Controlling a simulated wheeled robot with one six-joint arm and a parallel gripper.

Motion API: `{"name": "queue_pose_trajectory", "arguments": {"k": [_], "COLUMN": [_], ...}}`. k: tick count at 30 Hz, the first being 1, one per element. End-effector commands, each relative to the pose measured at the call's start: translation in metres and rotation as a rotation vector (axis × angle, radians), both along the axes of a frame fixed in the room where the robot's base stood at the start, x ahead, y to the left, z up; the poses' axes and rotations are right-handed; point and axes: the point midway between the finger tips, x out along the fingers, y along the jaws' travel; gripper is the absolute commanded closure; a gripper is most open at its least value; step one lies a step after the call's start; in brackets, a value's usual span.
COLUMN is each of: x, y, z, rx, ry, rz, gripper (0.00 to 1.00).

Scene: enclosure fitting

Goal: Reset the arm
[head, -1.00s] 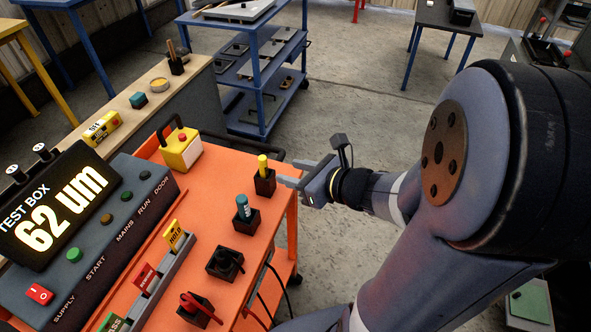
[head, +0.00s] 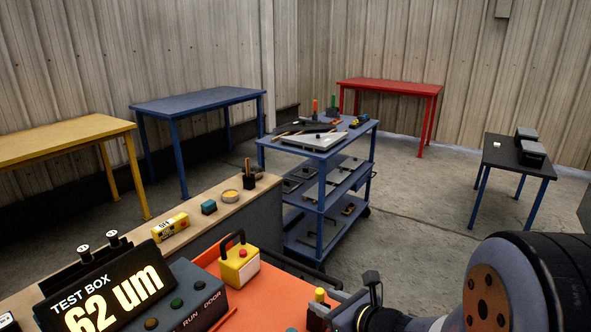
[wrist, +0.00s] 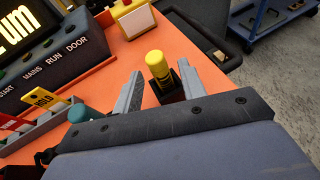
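My arm is stretched out at the lower right of the head view, with my gripper (head: 338,298) at the edge of the orange cart top (head: 262,297). In the wrist view my gripper (wrist: 157,88) is open, its two grey fingers apart. A yellow-capped tool (wrist: 157,64) stands upright in a black holder between the fingers' directions, with gaps visible on both sides. Whether it lies within finger reach is hard to tell. The same yellow-capped tool (head: 320,295) shows in the head view beside the fingers.
The test box (head: 118,292) reads 62 um. A yellow box with a black handle (head: 239,265) stands on the cart. A wooden-topped bench (head: 190,237) and a blue shelf trolley (head: 322,150) are behind. Blue, red, yellow and black tables stand farther back. Open floor lies right of the trolley.

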Motion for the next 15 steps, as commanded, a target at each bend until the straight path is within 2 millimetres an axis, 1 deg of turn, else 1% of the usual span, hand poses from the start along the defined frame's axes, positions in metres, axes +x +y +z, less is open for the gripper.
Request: {"name": "queue_pose_trajectory", "arguments": {"k": [1, 3, 8, 12, 15], "x": [0.007, 0.016, 0.033, 0.033, 0.033], "y": [0.007, 0.014, 0.027, 0.025, 0.025], "z": [-0.006, -0.01, -0.021, -0.004, 0.003], "rx": [0.001, 0.0, 0.001, 0.0, 0.0], "ry": [0.002, 0.003, 0.002, -0.004, -0.003], "rz": [0.005, 0.005, 0.002, 0.0, 0.001], "gripper": [0.61, 0.61, 0.61, 0.61, 0.61]}}
